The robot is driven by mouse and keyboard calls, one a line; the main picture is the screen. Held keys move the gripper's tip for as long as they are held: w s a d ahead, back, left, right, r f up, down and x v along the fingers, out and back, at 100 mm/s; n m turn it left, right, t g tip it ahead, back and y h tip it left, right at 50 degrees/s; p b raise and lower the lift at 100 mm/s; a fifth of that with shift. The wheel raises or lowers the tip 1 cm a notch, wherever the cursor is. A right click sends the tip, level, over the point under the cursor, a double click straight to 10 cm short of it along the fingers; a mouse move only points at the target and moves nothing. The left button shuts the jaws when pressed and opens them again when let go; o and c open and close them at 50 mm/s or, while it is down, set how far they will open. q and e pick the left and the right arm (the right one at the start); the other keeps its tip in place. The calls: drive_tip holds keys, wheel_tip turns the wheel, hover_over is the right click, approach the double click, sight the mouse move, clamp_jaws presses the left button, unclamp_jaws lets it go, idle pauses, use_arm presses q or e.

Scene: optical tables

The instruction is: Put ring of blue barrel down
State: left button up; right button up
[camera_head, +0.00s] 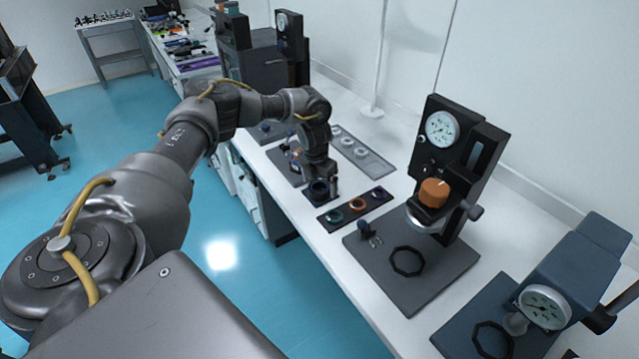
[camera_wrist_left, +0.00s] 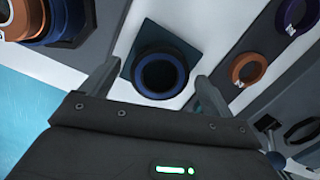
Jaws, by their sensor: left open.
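A dark ring with a blue band (camera_wrist_left: 162,76) lies on a small dark square pad (camera_wrist_left: 133,52) in the left wrist view. My left gripper (camera_wrist_left: 156,70) is open, with one finger on each side of the ring and visible gaps between. In the head view my left gripper (camera_head: 322,184) is low over the pad, and the ring (camera_head: 319,187) is partly hidden by it. A dark barrel-like part with blue and orange bands (camera_wrist_left: 40,22) is at the upper left of the wrist view; I cannot tell whether it is the blue barrel. My right gripper is out of view.
A dark tray (camera_head: 338,211) beside the pad holds green, orange (camera_head: 357,203) and purple rings. A grey tray (camera_head: 366,160) lies behind it. A dial-gauge stand with an orange knob (camera_head: 433,192) and a blue dial device (camera_head: 575,270) stand to the right.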

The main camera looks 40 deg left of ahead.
sight(317, 189)
use_arm(q)
wheel_tip(317, 189, up, 12)
drive_tip(key=s+b, duration=0.1)
drive_tip(key=shift+s, duration=0.2)
drive_tip(key=shift+f, duration=0.1)
idle(0.5)
